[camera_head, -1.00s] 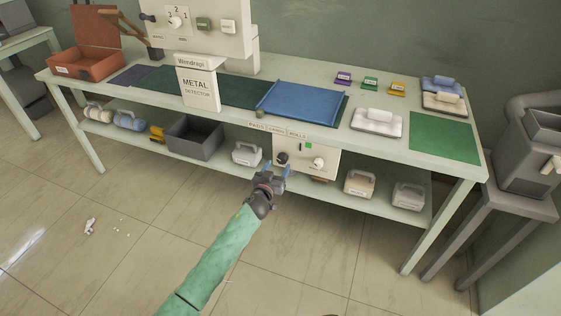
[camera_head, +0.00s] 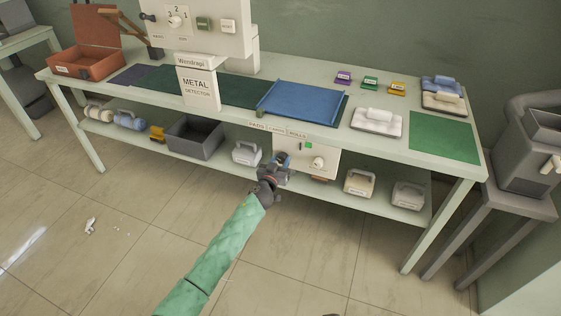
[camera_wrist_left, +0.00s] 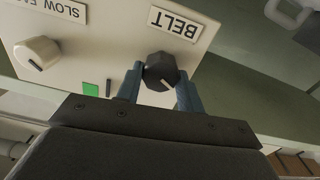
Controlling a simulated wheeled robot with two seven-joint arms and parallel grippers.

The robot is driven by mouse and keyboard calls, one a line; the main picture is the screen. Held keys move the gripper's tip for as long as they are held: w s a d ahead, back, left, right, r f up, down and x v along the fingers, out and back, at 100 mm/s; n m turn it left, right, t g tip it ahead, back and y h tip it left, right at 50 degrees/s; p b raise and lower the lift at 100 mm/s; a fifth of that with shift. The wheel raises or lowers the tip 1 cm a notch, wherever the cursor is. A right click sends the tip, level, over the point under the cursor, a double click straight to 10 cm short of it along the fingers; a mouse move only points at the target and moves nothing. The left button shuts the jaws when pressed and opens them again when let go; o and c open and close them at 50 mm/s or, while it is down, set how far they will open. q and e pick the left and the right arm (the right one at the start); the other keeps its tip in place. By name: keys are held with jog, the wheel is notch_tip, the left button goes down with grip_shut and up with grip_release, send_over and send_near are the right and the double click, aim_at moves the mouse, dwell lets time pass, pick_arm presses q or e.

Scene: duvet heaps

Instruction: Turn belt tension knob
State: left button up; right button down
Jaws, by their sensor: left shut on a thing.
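The belt tension knob (camera_wrist_left: 160,71) is dark and faceted, with a pale pointer line, below a "BELT" label (camera_wrist_left: 175,22) that reads upside down in the left wrist view. It sits on a cream control panel (camera_head: 309,150) under the table's front edge. My left gripper (camera_wrist_left: 160,88) has its two blue-grey fingers on either side of the knob and is shut on it. In the head view my left gripper (camera_head: 282,163) reaches the left part of the panel and mostly hides the knob. My right gripper is not in view.
A white knob (camera_wrist_left: 37,53) and a green square (camera_wrist_left: 90,89) are beside it on the panel. The green-grey table (camera_head: 380,148) spans above, with a blue tray (camera_head: 300,102) on top. A dark bin (camera_head: 195,138) and several handled blocks stand on the lower shelf.

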pick_arm(q)
jog(key=m, duration=0.3)
jog(key=shift+m, duration=0.4)
jog(key=m, duration=0.3)
jog(key=shift+d+f+m+b, duration=0.1)
jog(key=shift+m+b, duration=0.2)
jog(key=shift+b, duration=0.1)
jog(key=m, duration=0.2)
jog(key=shift+m, duration=0.8)
jog(key=m, duration=0.4)
jog(key=shift+d+f+m, duration=0.1)
jog(key=shift+m, duration=0.2)
jog(key=m, duration=0.4)
jog(key=shift+b, duration=0.3)
jog(key=shift+s+f+m, duration=0.1)
jog(key=shift+m, duration=0.6)
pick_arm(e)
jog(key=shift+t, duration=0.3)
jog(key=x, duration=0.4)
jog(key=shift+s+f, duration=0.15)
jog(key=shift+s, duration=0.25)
